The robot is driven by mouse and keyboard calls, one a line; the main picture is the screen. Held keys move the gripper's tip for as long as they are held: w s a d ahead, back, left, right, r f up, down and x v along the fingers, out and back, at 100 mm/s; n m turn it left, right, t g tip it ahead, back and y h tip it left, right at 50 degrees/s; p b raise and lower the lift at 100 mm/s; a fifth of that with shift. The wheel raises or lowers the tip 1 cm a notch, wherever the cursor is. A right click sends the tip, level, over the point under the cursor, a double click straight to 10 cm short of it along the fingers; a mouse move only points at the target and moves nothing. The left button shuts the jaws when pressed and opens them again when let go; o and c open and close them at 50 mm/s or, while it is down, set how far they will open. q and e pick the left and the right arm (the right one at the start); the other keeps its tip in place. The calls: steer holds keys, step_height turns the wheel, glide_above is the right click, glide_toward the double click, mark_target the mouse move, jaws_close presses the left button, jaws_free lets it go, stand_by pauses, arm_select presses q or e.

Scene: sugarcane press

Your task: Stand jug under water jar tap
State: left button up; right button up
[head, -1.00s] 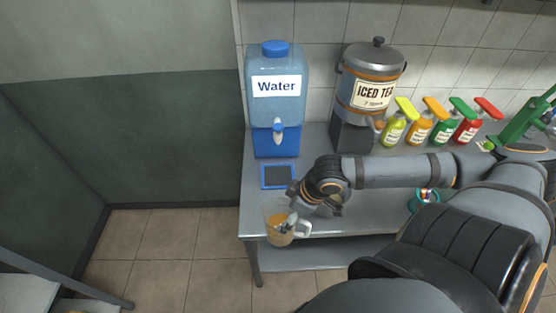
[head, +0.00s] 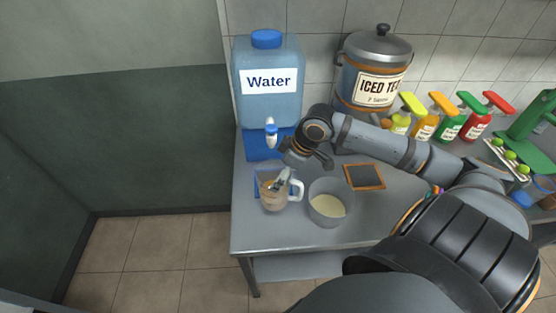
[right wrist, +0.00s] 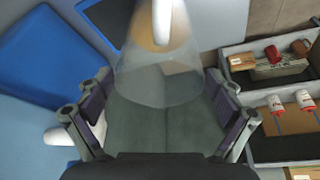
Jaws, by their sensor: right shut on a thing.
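The water jar (head: 268,105) stands at the back left of the counter, with a blue cap, a "Water" label and a white and blue tap (head: 271,134) at its lower front. A blue-edged pad (head: 257,183) lies in front of it, partly hidden by the jug. The clear jug (head: 270,197) with a pale handle (head: 298,188) is upright in front of the tap, over the pad's area. I cannot tell if it touches the counter. My right gripper (head: 284,178) is shut on the jug; the jug also shows between its fingers in the right wrist view (right wrist: 158,75). My left gripper is out of view.
A grey bowl with pale contents (head: 328,204) stands just right of the jug. A small dark board (head: 364,177) lies behind it to the right. The iced tea urn (head: 374,70) and several colored bottles (head: 425,123) stand at the back right. The counter's front left is bare.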

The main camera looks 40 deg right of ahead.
mark_target(274, 165)
steer(key=w, duration=0.1)
steer(key=w+d, duration=0.1)
steer(key=w, duration=0.1)
steer(key=w+d, duration=0.1)
steer(key=shift+w+d+r, duration=0.15)
steer(key=shift+d+r, duration=0.05)
steer(key=shift+w+d, duration=0.2)
steer(key=shift+w, duration=0.05)
steer(key=shift+w+d+f+p, duration=0.35)
steer(key=shift+w+d+f, duration=0.05)
steer(key=shift+w, duration=0.25)
steer(key=shift+w+d+f+p, duration=0.3)
steer(key=shift+w+d+f, duration=0.1)
steer(key=shift+w, duration=0.25)
